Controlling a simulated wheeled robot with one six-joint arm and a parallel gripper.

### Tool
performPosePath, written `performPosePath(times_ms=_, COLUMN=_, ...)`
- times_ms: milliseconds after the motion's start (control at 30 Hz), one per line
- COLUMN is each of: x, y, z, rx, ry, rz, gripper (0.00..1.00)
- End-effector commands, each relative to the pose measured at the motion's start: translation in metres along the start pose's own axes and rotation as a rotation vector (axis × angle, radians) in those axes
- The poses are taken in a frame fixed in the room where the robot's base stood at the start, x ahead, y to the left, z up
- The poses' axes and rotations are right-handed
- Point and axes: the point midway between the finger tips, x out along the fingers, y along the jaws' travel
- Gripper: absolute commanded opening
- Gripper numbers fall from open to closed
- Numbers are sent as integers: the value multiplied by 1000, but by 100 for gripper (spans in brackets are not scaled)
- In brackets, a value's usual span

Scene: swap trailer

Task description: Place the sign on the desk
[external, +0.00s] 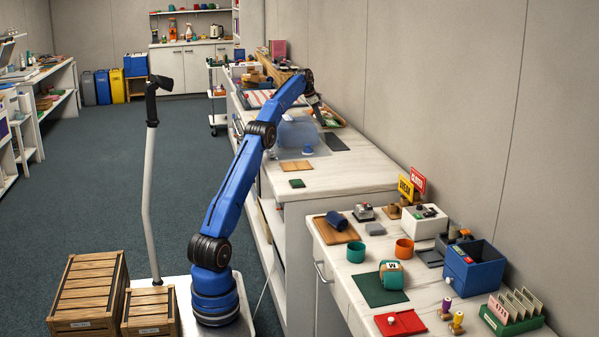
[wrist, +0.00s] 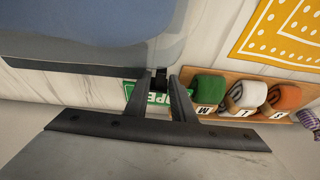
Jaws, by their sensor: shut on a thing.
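In the external view my gripper (external: 317,108) is over the far part of the long white counter (external: 345,180), by the wall. The sign cannot be made out there. A nearer white desk (external: 335,260) with a drawer handle stands at the front right. A yellow sign (external: 405,187) and a red sign (external: 418,179) stand on it at the wall.
A translucent blue bin (wrist: 80,22) is close to the gripper. A wooden tray (wrist: 235,82) holds green, beige and orange rolls beside it. A yellow patterned mat (wrist: 285,35) lies beyond. The nearer desk is crowded with a blue box (external: 472,268), cups and a green mat (external: 372,292).

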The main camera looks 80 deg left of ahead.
Motion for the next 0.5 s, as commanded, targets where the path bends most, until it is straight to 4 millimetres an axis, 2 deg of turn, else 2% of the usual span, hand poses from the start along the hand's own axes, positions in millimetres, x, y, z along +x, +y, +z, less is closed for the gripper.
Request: performPosePath(times_ms=500, x=-1, y=25, z=-1, rx=0, ry=-1, rz=1, gripper=0)
